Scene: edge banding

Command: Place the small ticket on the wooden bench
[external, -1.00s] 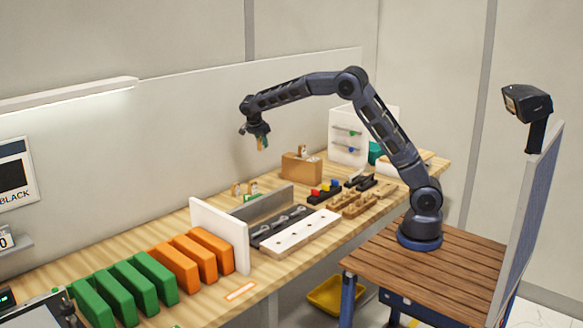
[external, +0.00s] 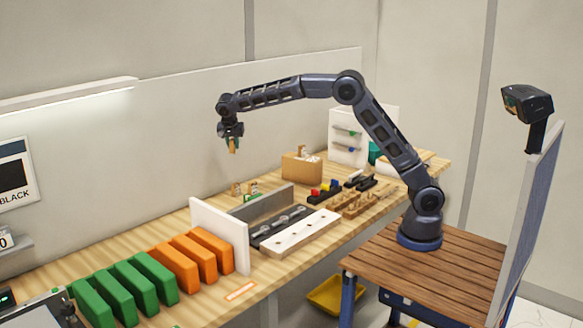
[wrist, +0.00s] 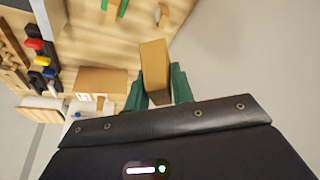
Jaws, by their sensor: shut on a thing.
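My gripper (external: 231,143) hangs above the back of the long wooden bench (external: 155,236), pointing down. It is shut on a small tan piece, which looks like the small ticket (external: 233,147). In the wrist view, the ticket (wrist: 154,62) sticks out between the green fingers (wrist: 160,88), with the bench top (wrist: 108,48) below and beyond it. The ticket is in the air, clear of the bench. The part between the fingers is hidden.
Small green-and-tan items (external: 243,188) stand on the bench below my gripper. A grey upright panel (external: 265,203) and a white divider (external: 222,236) stand nearby. A tan box (external: 301,167) is to the right. Orange blocks (external: 196,257) and green blocks (external: 135,285) stand left.

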